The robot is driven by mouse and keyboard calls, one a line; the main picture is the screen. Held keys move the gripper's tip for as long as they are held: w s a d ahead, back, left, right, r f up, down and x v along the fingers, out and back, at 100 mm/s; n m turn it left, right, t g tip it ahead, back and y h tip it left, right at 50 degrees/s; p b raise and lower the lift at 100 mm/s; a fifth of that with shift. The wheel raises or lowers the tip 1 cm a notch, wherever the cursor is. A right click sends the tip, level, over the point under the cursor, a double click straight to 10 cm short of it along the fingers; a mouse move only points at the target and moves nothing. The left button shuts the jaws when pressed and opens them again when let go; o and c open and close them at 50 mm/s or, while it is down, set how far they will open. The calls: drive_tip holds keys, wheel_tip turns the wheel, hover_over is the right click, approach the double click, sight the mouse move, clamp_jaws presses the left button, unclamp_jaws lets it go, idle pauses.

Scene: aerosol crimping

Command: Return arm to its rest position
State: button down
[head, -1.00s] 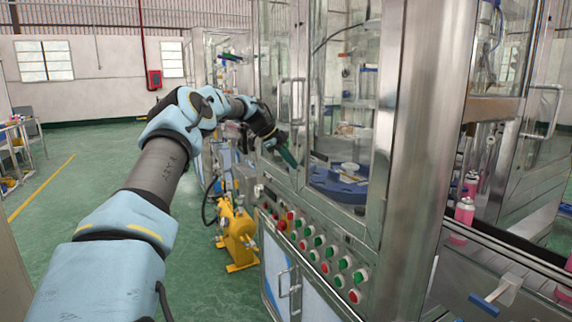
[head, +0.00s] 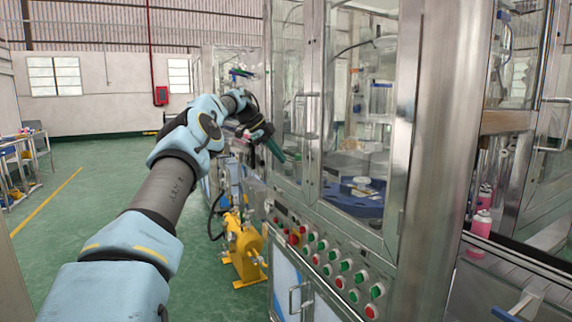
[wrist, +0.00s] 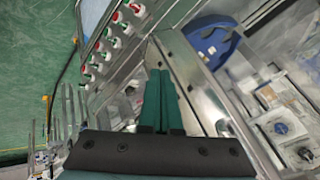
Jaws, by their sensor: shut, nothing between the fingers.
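My arm stretches from the lower left of the head view toward the crimping machine. My gripper (head: 276,150) is at its end, in front of the machine's glass doors, with green fingers pointing down and to the right. In the wrist view my gripper (wrist: 159,75) shows its two green fingers side by side, shut with nothing between them. Below the fingers lies the machine's steel ledge. The blue rotary table (head: 352,200) is behind the glass; it also shows in the wrist view (wrist: 210,42).
A control panel with several red and green buttons (head: 340,282) runs below the doors. A yellow pump unit (head: 243,248) stands on the floor left of the machine. Pink cans (head: 481,223) stand on the right. Green floor (head: 100,195) is open at the left.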

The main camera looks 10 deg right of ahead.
drive_tip(key=s+a+f+n+y, duration=0.2)
drive_tip(key=s+a+f+n, duration=0.2)
drive_tip(key=s+a+n, duration=0.4)
drive_tip(key=s+a+f+n+y, duration=0.2)
drive_tip(key=s+a+f+n, duration=0.3)
drive_tip(key=s, duration=1.4)
drive_tip(key=s+a+f+n+t+y, duration=0.1)
drive_tip(key=s+a+f+n+y, duration=0.2)
drive_tip(key=s+a+n, duration=0.9)
drive_tip(key=s+a+f, duration=0.1)
drive_tip(key=a+f, duration=0.1)
drive_tip(key=a, duration=0.1)
drive_tip(key=shift+s+a+f, duration=0.2)
drive_tip(key=shift+s+a, duration=0.05)
drive_tip(key=shift+a, duration=0.05)
